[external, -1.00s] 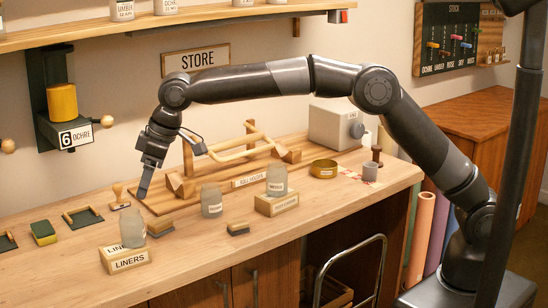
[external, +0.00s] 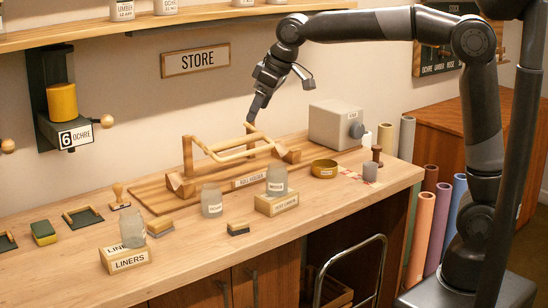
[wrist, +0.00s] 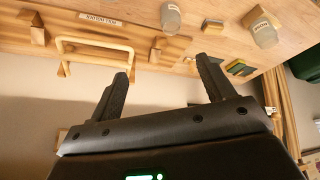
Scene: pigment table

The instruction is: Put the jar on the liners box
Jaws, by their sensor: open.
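A frosted glass jar (external: 132,231) stands upright on the liners box (external: 131,262), a pale wooden block at the front left of the bench. A second labelled jar (external: 211,201) stands on the bench top, and a third (external: 277,180) is on another labelled wooden box (external: 276,203). My gripper (external: 254,112) is raised above the back of the roll holder, well away from the jars. In the wrist view its fingers (wrist: 164,84) are apart with nothing between them. Two jars show beyond them there, one near the middle (wrist: 170,17) and one at the right (wrist: 264,33).
The wooden roll holder (external: 248,180) with its raised bar stands at the bench back. A shelf (external: 190,33) runs above.

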